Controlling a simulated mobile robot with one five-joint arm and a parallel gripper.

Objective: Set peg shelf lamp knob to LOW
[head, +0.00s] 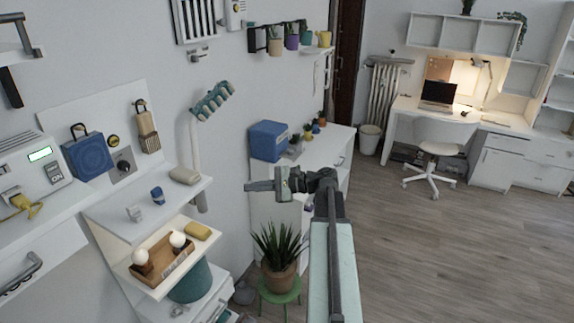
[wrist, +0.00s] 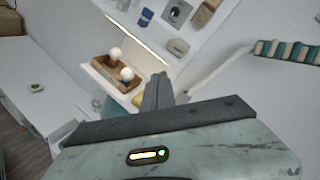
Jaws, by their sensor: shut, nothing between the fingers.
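A dark round knob (head: 123,165) sits on a grey plate on the wall panel above the white shelf. It also shows at the top of the wrist view (wrist: 175,12). Its marks and setting are too small to read. A lamp with a teal slatted head (head: 212,101) on a white arm stands to the right of the panel; I cannot tell whether this knob belongs to it. My gripper (head: 250,186) is shut and empty, out in the air to the right of the shelf and well apart from the knob. Its closed fingers (wrist: 158,90) show in the wrist view.
The white shelf (head: 110,221) holds a blue cup (head: 157,195) and a beige rounded object (head: 185,175). Below it, a pulled-out drawer holds a wooden tray (head: 150,275) with white bulbs. A blue box hangs left of the knob. A potted plant (head: 279,250) stands below my gripper.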

